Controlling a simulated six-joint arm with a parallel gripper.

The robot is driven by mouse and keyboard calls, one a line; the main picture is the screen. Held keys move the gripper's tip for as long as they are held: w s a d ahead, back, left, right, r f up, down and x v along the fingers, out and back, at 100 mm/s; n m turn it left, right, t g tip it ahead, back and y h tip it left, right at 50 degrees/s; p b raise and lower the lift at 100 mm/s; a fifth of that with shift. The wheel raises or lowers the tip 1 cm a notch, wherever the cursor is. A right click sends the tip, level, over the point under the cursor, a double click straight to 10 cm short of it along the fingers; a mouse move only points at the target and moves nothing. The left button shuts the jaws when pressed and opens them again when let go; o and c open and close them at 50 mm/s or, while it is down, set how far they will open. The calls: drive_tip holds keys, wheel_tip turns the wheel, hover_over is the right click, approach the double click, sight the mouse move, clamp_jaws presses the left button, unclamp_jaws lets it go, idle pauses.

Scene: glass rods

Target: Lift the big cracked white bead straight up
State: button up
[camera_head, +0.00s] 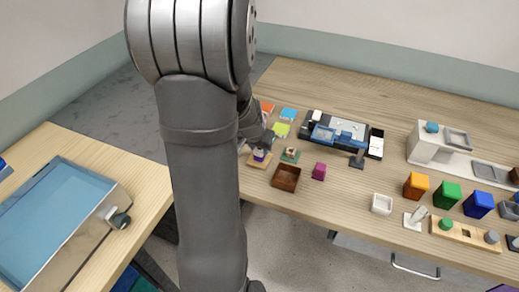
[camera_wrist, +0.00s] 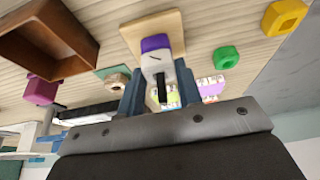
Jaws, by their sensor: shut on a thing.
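The big white bead (camera_wrist: 156,66) has a dark crack line on its face and sits between my fingers in the wrist view. My gripper (camera_wrist: 160,88) is shut on it. A purple piece (camera_wrist: 155,43) shows just beyond the bead, over a light wooden base (camera_wrist: 134,34). I cannot tell whether bead and purple piece touch. In the head view my gripper (camera_head: 262,142) is over the same wooden base (camera_head: 250,163), with the purple piece (camera_head: 259,155) below it. My arm hides much of this spot, and no rod shows clearly.
A brown open box (camera_head: 286,178) and a magenta block (camera_head: 319,171) stand nearby. A hexagonal piece on a green base (camera_wrist: 116,76) is close beside. A green block (camera_wrist: 226,57) and a yellow block (camera_wrist: 285,18) lie right in the wrist view. A blue-and-black apparatus (camera_head: 340,131) stands behind.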

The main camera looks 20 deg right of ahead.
wheel_tip(320, 180, up, 10)
idle(0.5)
